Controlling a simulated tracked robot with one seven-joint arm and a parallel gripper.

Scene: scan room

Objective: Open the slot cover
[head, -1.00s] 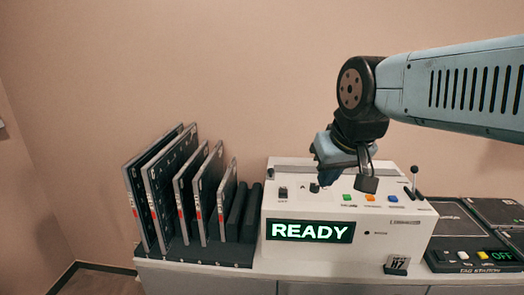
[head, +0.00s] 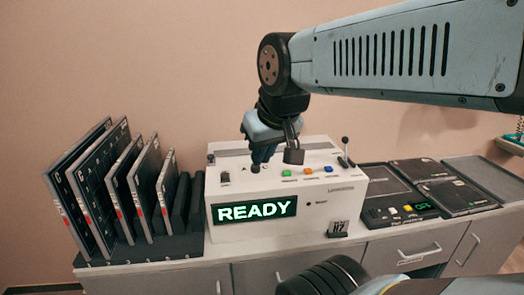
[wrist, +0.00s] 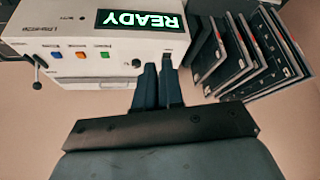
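The white machine (head: 332,208) with the lit READY display (head: 254,210) stands on the cabinet. A long grey strip (head: 235,152) runs along the back of its top; I cannot tell whether this is the slot cover. My gripper (head: 259,160) points down over the top panel, close to a black knob (head: 255,169); contact is unclear.
A black rack of upright dark plates (head: 110,180) stands left of the machine. Green, orange and blue buttons (head: 308,171) and a lever (head: 345,150) are to the knob's right. Dark trays (head: 450,192) lie farther right.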

